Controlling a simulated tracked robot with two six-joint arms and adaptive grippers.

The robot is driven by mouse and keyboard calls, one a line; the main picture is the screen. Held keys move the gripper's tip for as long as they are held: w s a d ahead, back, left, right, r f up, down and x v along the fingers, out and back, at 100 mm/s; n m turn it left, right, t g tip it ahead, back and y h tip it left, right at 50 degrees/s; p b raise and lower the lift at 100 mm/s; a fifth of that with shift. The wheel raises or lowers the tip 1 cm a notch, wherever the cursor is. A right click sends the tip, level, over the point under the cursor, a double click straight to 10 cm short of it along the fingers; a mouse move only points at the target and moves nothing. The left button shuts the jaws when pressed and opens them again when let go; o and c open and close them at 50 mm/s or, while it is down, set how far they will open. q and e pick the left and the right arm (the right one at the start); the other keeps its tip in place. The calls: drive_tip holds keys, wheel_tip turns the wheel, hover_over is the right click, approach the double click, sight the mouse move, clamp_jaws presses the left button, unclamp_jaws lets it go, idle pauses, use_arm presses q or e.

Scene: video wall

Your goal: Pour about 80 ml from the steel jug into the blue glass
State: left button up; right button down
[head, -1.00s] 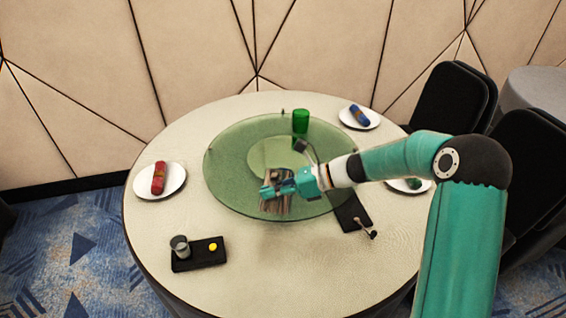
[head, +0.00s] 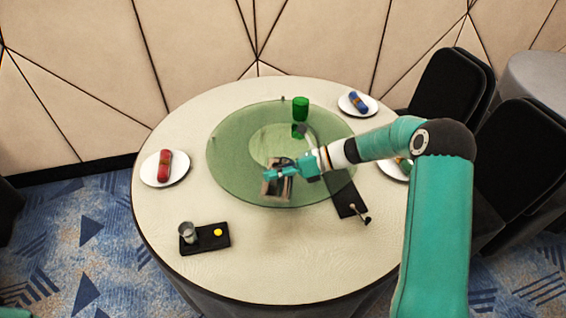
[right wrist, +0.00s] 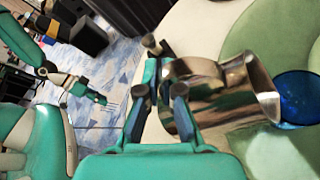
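The steel jug (head: 271,190) is in my right gripper (head: 281,172), above the near part of the green glass turntable. In the right wrist view the shiny jug (right wrist: 222,92) has its mouth facing right, towards the blue glass (right wrist: 297,98). The fingers of the right gripper (right wrist: 160,97) are closed at the jug's handle side. The blue glass is cut by the right picture edge; I cannot make it out in the head view. No stream of liquid shows. My left gripper (right wrist: 88,91) is small in the right wrist view, away from the jug; its opening is unclear.
The turntable (head: 230,150) also carries a green glass (head: 300,108). Plates with a red roll (head: 165,164) and a blue roll (head: 358,102) stand around it. A black tray (head: 208,244) holds a grey cup (head: 187,232). Black chairs (head: 520,165) are at the right.

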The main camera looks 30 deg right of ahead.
sight(277, 161)
drive_tip(key=shift+w+d+r+m+y+p, duration=0.2)
drive_tip(key=shift+r+p, duration=0.1)
drive_tip(key=shift+p, duration=0.25)
drive_tip(key=shift+w+d+r+m+y+p, duration=0.1)
drive_tip(key=shift+w+r+m+p, duration=0.15)
drive_tip(key=shift+p, duration=0.3)
drive_tip(key=shift+r, duration=0.1)
drive_tip(key=shift+w+d+r+m+g+p, duration=0.35)
drive_tip(key=shift+w+d+p, duration=0.15)
drive_tip(key=shift+p, duration=0.3)
idle(0.4)
drive_tip(key=shift+w+d+r+m+y+p, duration=0.3)
drive_tip(key=shift+w+d+p, duration=0.1)
drive_tip(key=shift+w, duration=0.1)
idle(0.7)
